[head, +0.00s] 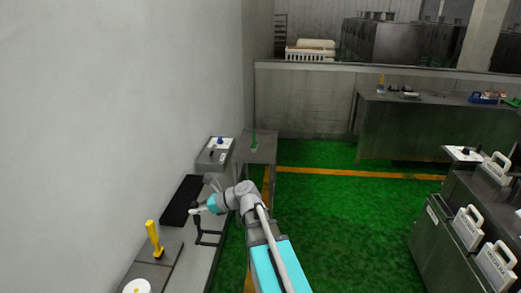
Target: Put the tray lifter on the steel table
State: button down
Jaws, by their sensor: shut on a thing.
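My gripper (197,211) is in the head view at lower left, above the grey bench along the white wall. It is shut on a dark, thin frame-like thing, which looks like the tray lifter (208,233), hanging just below it. The fingers are small, so the exact grip is unclear. A small steel table (262,150) with a green upright object on it stands beyond my arm by the wall. A longer steel table (425,115) stands at the back right. I cannot tell which one the task means.
A yellow-handled object (153,240) and a white disc (137,286) are on the near bench. A black slab (181,200) and a grey box (215,153) with a blue knob lie farther along. Cabinets with white-handled pieces (467,228) stand at right. The green floor (335,225) between is clear.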

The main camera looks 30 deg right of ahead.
aim_at(259, 137)
jog(key=z, duration=0.3)
jog(key=i, duration=0.75)
jog(key=z, duration=0.6)
jog(key=i, duration=0.7)
jog(key=z, duration=0.5)
jog(key=i, duration=2)
jog(key=u, duration=0.65)
jog(key=i, duration=0.5)
jog(key=u, duration=0.2)
